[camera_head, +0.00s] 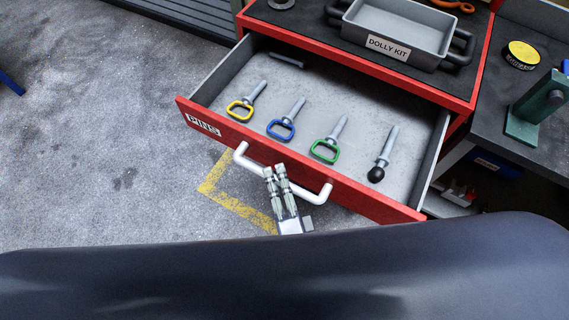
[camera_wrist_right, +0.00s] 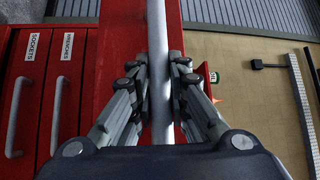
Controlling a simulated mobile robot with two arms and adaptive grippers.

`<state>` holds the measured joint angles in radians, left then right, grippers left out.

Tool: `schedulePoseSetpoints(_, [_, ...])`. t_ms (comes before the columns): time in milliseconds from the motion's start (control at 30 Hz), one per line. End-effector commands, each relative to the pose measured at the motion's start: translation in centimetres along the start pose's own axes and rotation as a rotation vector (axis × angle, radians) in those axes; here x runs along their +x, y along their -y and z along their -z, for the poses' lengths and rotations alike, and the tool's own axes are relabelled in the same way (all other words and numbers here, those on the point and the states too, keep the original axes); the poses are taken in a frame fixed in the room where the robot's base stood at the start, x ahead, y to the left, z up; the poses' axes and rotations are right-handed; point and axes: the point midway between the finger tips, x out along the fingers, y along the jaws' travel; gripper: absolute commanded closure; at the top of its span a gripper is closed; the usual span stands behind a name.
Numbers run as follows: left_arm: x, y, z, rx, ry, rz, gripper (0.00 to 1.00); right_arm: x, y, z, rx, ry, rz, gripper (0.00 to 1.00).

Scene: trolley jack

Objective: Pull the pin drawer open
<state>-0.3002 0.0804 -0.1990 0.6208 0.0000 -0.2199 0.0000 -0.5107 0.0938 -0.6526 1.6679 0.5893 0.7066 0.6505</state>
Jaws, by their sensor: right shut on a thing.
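The red pin drawer (camera_head: 300,160), labelled PINS, stands well out of the red cabinet in the head view. Inside its grey tray lie pins with a yellow ring handle (camera_head: 241,109), a blue ring handle (camera_head: 281,129) and a green ring handle (camera_head: 325,151), plus a pin with a black ball end (camera_head: 376,174). A white bar handle (camera_head: 324,194) runs along the drawer front. My right gripper (camera_head: 275,172) is shut on this handle near its middle. In the right wrist view the handle (camera_wrist_right: 158,60) passes between the fingers (camera_wrist_right: 158,75). My left gripper is not in view.
A grey DOLLY KIT tray (camera_head: 400,20) sits on the cabinet top. A dark bench at right holds a green tool (camera_head: 538,110) and a yellow round tin (camera_head: 522,53). Other drawer fronts (camera_wrist_right: 55,100) show in the wrist view.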

Motion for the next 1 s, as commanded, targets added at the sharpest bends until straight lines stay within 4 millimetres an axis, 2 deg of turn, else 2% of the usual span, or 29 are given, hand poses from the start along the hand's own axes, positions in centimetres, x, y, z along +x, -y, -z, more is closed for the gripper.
schedulePoseSetpoints(467, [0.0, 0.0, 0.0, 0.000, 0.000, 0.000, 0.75, -0.4, 0.0, -0.4, 0.000, 0.002, -0.003, 1.00])
schedulePoseSetpoints(500, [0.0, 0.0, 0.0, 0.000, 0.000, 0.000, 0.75, -0.4, 0.0, -0.4, 0.000, 0.002, -0.003, 0.78])
schedulePoseSetpoints(533, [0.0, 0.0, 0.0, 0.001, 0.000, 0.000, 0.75, -0.4, 0.0, -0.4, 0.000, 0.002, -0.003, 0.75])
schedulePoseSetpoints(867, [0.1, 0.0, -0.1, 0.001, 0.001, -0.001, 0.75, -0.5, 0.0, -0.4, 0.000, 0.001, -0.002, 0.75])
schedulePoseSetpoints(1000, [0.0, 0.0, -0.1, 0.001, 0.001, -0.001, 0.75, -1.7, 0.0, -0.4, -0.001, 0.001, -0.003, 0.75])
